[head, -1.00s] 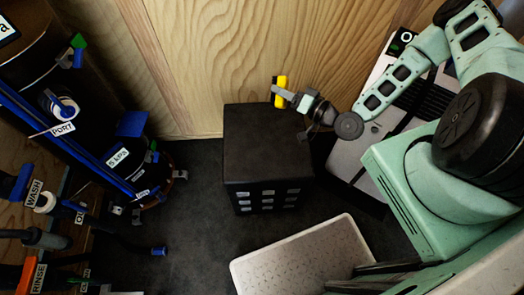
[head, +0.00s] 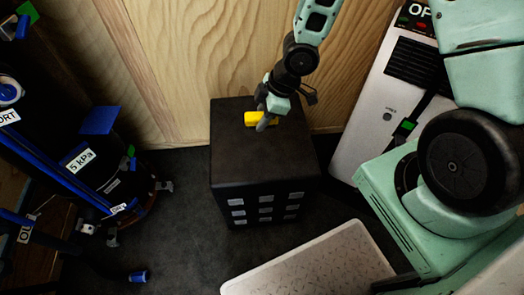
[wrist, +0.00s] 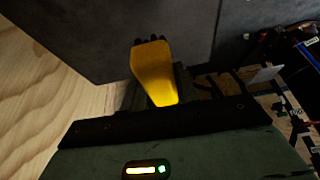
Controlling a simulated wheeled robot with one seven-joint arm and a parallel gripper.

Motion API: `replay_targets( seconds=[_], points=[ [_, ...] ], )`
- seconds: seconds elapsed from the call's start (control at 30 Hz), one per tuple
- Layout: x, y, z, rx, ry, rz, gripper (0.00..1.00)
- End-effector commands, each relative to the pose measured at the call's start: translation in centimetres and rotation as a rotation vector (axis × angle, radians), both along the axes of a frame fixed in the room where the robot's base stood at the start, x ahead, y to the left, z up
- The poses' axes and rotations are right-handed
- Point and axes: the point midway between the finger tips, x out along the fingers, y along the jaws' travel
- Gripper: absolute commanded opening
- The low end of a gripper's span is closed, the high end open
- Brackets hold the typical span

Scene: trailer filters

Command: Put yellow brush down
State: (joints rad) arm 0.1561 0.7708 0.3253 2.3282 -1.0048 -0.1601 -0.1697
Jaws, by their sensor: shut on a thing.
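The yellow brush (head: 252,118) is in my gripper (head: 267,119), over the back part of the black box's top (head: 235,165) in the head view. It lies roughly level there; I cannot tell whether it touches the top. In the wrist view the yellow brush (wrist: 153,70) sits between the fingers of my gripper (wrist: 155,92), with dark bristles at its far end. The gripper is shut on it. A dark grey surface lies beyond the brush in the wrist view.
A wooden wall (head: 200,60) stands close behind the box. Blue-framed equipment with a "5 kPa" label (head: 80,158) is at left. A pale panel (head: 385,110) leans at right. The front and middle of the box top are bare.

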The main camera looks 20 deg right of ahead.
Motion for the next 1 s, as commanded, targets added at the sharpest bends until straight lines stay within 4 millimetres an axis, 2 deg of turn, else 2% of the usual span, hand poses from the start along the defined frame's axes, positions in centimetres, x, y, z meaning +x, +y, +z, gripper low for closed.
replay_targets(
  seconds=[0.23, 0.33, 0.6, 0.77, 1.0],
  points=[
    [0.0, 0.0, 0.0, 0.000, 0.001, -0.001, 0.06],
    [-0.1, 0.0, -0.6, 0.001, 0.002, 0.000, 0.06],
    [-0.1, 0.1, -4.9, 0.001, 0.004, 0.002, 0.06],
    [-0.1, 0.1, -6.2, 0.002, 0.002, -0.001, 0.06],
    [-0.1, 0.1, -9.6, 0.002, 0.005, -0.001, 0.06]
  ],
)
